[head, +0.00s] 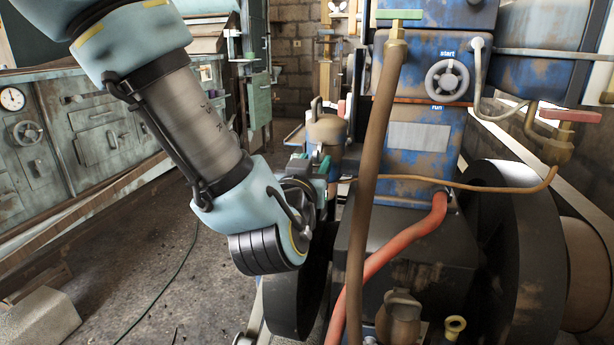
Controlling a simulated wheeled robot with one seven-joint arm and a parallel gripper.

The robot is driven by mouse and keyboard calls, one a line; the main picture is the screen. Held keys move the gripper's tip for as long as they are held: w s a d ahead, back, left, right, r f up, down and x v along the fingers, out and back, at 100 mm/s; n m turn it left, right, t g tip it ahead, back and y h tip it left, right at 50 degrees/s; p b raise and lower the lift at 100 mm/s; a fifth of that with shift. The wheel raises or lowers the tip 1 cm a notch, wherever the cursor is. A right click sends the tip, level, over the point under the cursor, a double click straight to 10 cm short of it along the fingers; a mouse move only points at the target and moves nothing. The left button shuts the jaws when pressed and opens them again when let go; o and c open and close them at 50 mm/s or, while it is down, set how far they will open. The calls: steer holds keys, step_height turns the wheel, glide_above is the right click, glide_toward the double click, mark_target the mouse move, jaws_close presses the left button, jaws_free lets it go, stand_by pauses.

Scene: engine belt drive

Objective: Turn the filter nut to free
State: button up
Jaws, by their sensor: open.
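My arm comes down from the upper left. My gripper (312,166) is at its end, left of the blue engine (420,175), pointing away from the camera, with green-teal finger parts showing. It looks open, and I see nothing held between the fingers. A tan rounded vessel with a handle (326,130) stands just behind and above the gripper. A brown bowl-shaped fitting (399,318) sits low at the engine's front, with a yellow ring-topped piece (454,327) to its right. I cannot tell for sure which part is the filter nut.
A brown hose (372,190) hangs down the engine's front, and a red hose (400,250) curves beside it. A dark wheel (298,290) is below my wrist; a large flywheel (515,250) is at right. A workbench (95,140) lines the left; floor between is mostly clear.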

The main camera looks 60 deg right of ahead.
steer(key=b+v, duration=0.9)
steer(key=b, duration=0.1)
steer(key=shift+s, duration=0.1)
stand_by(0.6)
